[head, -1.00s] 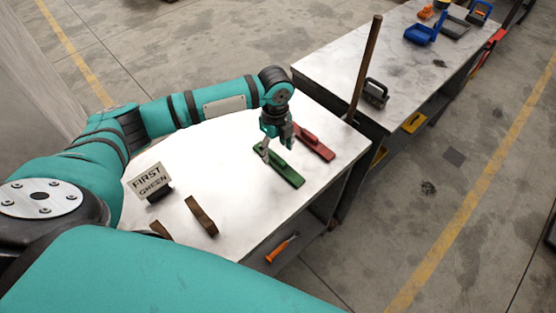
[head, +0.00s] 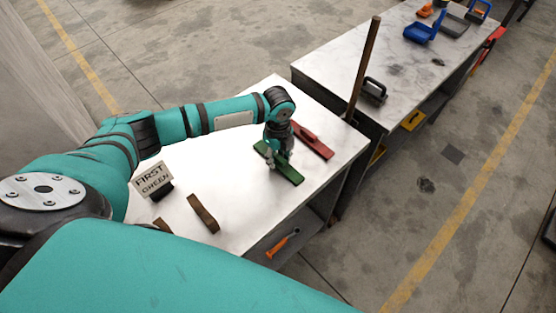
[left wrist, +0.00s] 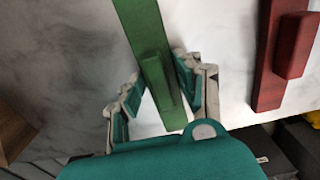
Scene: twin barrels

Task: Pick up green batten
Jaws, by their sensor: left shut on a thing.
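The green batten (head: 292,177) lies on the light table, a flat strip with a raised grip along its middle. It also shows in the left wrist view (left wrist: 141,28), running from the top edge down between the fingers. My left gripper (head: 277,163) is down at the batten and shut on it, one finger at each side in the left wrist view (left wrist: 160,95). The gripper hides part of the batten in the head view. My right gripper is not in view.
A red batten (head: 314,142) lies just beyond the green one; it also shows in the left wrist view (left wrist: 288,50). A sign reading "FIRST GREEN" (head: 152,179) and a brown block (head: 203,213) stand nearer me. An upright brown pole (head: 364,65) rises at the table's far right corner.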

